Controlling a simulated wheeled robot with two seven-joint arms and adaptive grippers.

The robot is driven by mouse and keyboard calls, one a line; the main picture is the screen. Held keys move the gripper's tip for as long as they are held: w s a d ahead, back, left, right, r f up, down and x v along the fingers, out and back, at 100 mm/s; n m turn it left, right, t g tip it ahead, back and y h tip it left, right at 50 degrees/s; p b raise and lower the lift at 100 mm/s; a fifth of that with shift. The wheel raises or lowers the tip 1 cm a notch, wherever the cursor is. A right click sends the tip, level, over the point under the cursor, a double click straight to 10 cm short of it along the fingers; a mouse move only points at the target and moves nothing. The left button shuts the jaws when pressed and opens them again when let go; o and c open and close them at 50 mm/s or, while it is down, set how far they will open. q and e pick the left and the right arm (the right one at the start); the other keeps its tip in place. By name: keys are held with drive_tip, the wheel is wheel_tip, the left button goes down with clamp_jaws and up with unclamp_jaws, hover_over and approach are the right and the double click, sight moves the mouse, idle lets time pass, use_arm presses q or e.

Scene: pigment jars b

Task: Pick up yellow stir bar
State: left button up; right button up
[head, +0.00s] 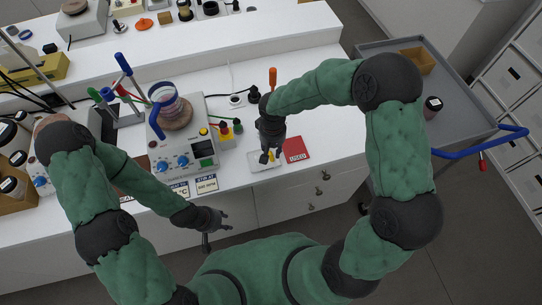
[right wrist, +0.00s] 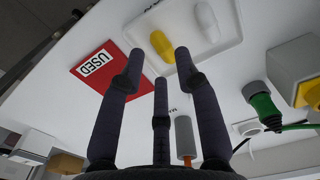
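The yellow stir bar (right wrist: 161,46) lies in a shallow white tray (right wrist: 225,46), beside a white stir bar (right wrist: 207,20). In the head view the yellow bar (head: 264,158) shows just below my right gripper (head: 269,150). In the right wrist view the three fingers of my right gripper (right wrist: 160,62) are spread and empty; two tips are near the yellow bar's sides in the picture. Whether they touch it I cannot tell. My left gripper (head: 216,222) has its fingers spread, empty, in front of the bench's front edge.
A red card marked USED (head: 295,149) lies right of the tray. A hotplate stirrer (head: 182,150) with a beaker (head: 166,101) stands to the left. A grey cart (head: 455,100) is at the right.

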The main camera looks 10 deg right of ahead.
sight(272, 155)
wheel_tip(272, 155, down, 3)
drive_tip(key=shift+w+f, duration=0.15)
drive_tip(key=c, duration=0.4)
